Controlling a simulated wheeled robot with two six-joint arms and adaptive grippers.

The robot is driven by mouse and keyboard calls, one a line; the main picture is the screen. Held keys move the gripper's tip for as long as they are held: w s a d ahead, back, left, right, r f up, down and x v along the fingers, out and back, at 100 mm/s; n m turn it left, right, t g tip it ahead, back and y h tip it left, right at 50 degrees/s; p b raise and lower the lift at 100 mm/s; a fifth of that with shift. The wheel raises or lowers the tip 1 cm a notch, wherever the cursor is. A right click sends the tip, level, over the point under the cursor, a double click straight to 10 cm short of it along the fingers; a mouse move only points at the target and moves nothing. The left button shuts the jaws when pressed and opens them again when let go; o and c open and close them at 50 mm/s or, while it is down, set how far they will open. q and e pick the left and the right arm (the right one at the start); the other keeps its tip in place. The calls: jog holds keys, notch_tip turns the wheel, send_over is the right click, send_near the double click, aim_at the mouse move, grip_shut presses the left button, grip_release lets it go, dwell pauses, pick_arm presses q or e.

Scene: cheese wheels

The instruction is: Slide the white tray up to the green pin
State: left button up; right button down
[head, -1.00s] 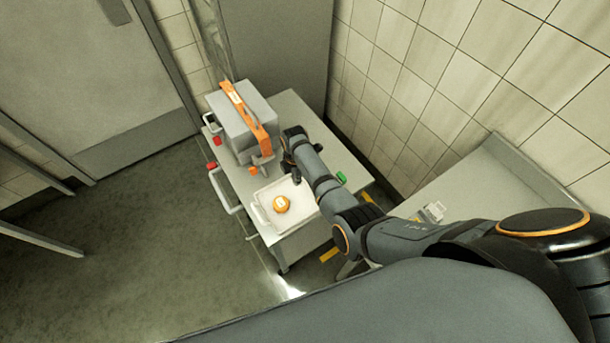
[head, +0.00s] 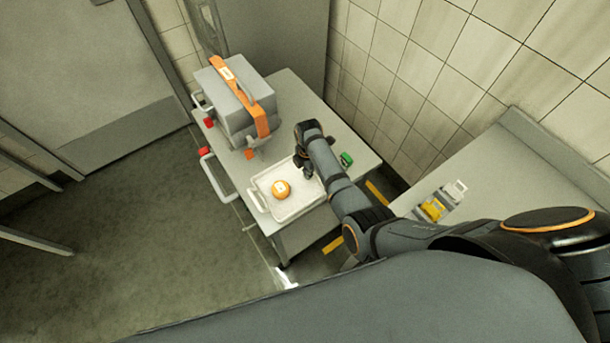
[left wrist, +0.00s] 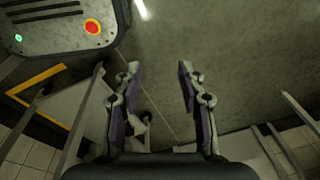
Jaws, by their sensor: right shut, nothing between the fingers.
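The white tray (head: 262,182) lies on a grey cart top in the head view, with a round orange cheese wheel (head: 281,189) on it. The green pin (head: 346,159) stands near the cart's right edge, right of the tray with a gap between. My right gripper (head: 306,173) is shut and empty, pointing down at the tray's far right part; its arm hides the tray's right side. Whether its tips touch the tray I cannot tell. My left gripper (left wrist: 160,78) is open and empty above the floor in the left wrist view.
A grey case with an orange strap (head: 262,120) stands at the cart's back left, with a small orange piece (head: 249,154) before it. A side counter (head: 480,170) at the right holds a yellow and grey item (head: 436,206). A tiled wall stands behind.

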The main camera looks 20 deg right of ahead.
jog(key=shift+w+d+f, duration=0.1)
jog(key=shift+w+d, duration=0.1)
jog(key=shift+d, duration=0.1)
jog(key=shift+s+a, duration=0.1)
jog(key=shift+a, duration=0.2)
jog(key=shift+r, duration=0.2)
jog(key=w+d, duration=0.1)
jog(key=d, duration=0.2)
jog(key=w+d, duration=0.1)
jog(key=d, duration=0.2)
jog(key=w+d, duration=0.1)
jog(key=d, duration=0.2)
jog(key=shift+w+d+f, duration=0.1)
jog(key=shift+d, duration=0.25)
pick_arm(q)
jog(key=shift+s+d+f, duration=0.35)
jog(key=shift+s, duration=0.1)
